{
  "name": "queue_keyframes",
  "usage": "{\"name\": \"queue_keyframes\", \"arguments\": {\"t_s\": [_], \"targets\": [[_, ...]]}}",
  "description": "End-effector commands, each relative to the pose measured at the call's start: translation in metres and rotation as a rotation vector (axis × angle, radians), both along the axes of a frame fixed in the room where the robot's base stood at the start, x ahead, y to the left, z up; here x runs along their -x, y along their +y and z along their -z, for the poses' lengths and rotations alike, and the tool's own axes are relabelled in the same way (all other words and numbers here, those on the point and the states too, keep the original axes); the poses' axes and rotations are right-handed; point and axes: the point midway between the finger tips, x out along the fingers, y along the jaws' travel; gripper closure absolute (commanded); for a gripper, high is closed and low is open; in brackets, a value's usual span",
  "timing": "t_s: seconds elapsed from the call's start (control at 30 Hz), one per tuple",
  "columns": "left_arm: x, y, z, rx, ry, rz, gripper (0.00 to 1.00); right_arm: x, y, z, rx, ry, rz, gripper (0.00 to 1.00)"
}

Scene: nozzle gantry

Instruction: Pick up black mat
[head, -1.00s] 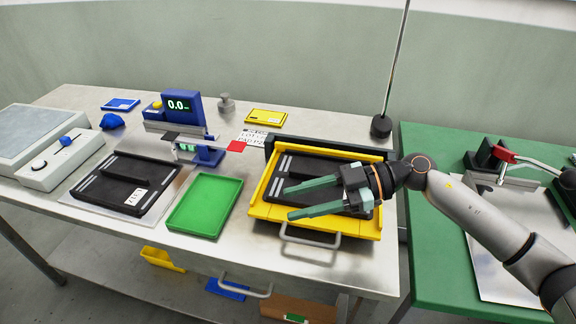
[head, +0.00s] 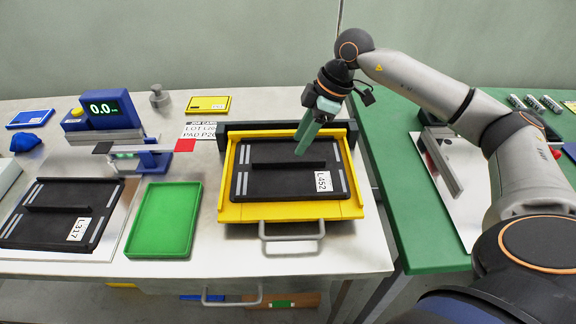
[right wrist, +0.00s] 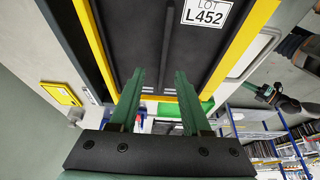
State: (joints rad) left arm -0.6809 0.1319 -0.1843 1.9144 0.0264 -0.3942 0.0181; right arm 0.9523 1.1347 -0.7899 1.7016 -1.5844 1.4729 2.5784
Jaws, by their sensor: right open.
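A black mat labelled L452 (head: 290,181) lies flat in a yellow tray (head: 290,212), with a raised rib across it. Its label and rib also show in the right wrist view (right wrist: 190,45). A second black mat labelled L317 (head: 50,222) lies on a thin metal sheet at the left. My right gripper (head: 302,149) points down over the far right part of the L452 mat. In the right wrist view its two green fingers (right wrist: 158,82) are apart with nothing gripped. I cannot tell whether the fingertips touch the mat. My left gripper is not in view.
A green tray (head: 161,222) sits between the mats. A black bar (head: 240,131) runs behind the yellow tray, and a metal handle (head: 291,235) sticks out in front. A blue scale (head: 102,112) stands behind. A green table (head: 425,230) adjoins at right.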

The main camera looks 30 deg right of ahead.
Motion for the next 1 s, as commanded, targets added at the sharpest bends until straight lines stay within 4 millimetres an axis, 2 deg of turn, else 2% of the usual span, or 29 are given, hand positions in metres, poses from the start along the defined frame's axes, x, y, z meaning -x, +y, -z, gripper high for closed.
{"name": "queue_keyframes", "arguments": {"t_s": [0.17, 0.43, 0.73, 0.77, 1.0], "targets": [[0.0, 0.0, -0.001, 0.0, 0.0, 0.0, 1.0, -0.001, 0.005, 0.012, 0.0, 0.002, -0.002, 0.53], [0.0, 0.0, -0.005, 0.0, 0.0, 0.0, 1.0, -0.005, 0.02, 0.047, -0.002, 0.0, -0.003, 0.53], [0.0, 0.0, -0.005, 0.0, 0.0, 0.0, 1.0, -0.007, 0.022, 0.053, 0.0, -0.001, -0.002, 0.53], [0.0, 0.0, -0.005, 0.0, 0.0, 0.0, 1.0, -0.007, 0.022, 0.053, 0.0, -0.001, -0.002, 0.54], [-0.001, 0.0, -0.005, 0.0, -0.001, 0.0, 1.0, -0.007, 0.022, 0.053, 0.0, -0.001, -0.002, 0.81]]}}
